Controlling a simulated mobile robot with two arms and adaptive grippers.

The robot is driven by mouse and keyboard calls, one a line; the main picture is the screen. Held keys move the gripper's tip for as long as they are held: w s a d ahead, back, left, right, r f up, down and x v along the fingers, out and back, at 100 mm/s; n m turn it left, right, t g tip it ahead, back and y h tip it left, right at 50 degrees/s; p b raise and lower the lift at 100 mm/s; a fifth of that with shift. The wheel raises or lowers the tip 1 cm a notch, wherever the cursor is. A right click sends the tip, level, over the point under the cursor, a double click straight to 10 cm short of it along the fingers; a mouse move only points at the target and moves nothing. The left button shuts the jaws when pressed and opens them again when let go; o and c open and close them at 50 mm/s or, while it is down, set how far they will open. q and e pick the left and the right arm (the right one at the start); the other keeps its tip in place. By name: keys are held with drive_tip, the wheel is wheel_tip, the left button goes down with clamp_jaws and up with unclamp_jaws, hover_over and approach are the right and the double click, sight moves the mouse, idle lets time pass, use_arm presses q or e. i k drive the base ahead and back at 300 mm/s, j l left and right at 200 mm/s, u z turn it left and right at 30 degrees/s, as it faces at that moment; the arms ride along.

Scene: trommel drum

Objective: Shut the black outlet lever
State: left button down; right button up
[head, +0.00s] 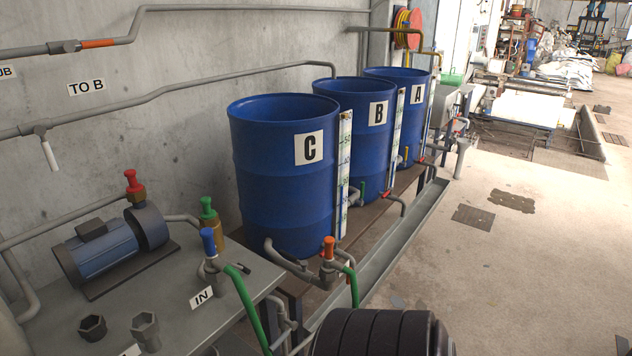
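Neither of my grippers is in view.
Blue drums C (280,185), B (362,130) and A (410,85) stand in a row along the wall. The grey bench (170,300) carries a blue pump (100,248), an IN label (202,297) and open pipe fittings. A black ribbed cylinder (375,335) shows at the bottom. Floor at right is mostly clear.

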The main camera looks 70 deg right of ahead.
sight(289, 256)
drive_tip(key=z, duration=2)
drive_tip(key=i+z, duration=0.1)
drive_tip(key=i, duration=1.05)
drive_tip(key=l+u, duration=0.2)
drive_tip(key=l, duration=0.55)
drive_tip(key=k+l+u, duration=0.15)
drive_tip(key=l, duration=0.6)
